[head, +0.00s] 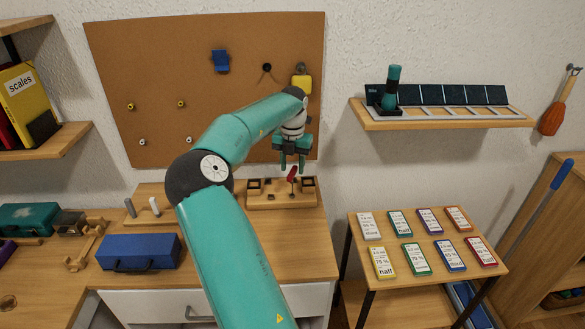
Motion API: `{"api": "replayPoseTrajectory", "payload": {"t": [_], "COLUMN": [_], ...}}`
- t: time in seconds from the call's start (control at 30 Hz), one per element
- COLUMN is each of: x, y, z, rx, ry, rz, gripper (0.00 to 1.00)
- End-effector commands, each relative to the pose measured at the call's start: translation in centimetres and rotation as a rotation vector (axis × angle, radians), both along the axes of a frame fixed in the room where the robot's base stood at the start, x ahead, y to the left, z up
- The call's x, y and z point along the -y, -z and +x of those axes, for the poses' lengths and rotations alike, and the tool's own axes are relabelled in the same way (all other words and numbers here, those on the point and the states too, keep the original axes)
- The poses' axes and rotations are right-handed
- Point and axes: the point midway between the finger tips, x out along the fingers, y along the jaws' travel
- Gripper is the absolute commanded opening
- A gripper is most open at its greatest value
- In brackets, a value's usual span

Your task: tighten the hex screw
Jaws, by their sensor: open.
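A small red-handled tool (293,172) stands in a wooden holder (283,201) on the workbench, a little right of the middle. My gripper (292,164) is just above it with its fingers pointing down, apart and with nothing visibly held. Whether the fingers touch the red handle is too small to tell. I cannot make out a hex screw with certainty.
A blue case (139,252) and a teal box (28,219) stand on the bench at the left. A brown pegboard (135,60) hangs behind my gripper. A small table (395,288) at the right holds several labelled cards. Bare bench lies right of the holder.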

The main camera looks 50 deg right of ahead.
Motion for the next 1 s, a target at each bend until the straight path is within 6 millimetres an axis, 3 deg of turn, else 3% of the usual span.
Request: {"api": "replayPoseTrajectory", "payload": {"t": [0.53,1.0], "x": [0.0,0.0], "y": [-3.4,-4.1], "z": [0.0,0.0], "rx": [0.000,0.000], "ry": [0.000,0.000], "rz": [-0.001,0.000], "gripper": [0.41,0.41]}}
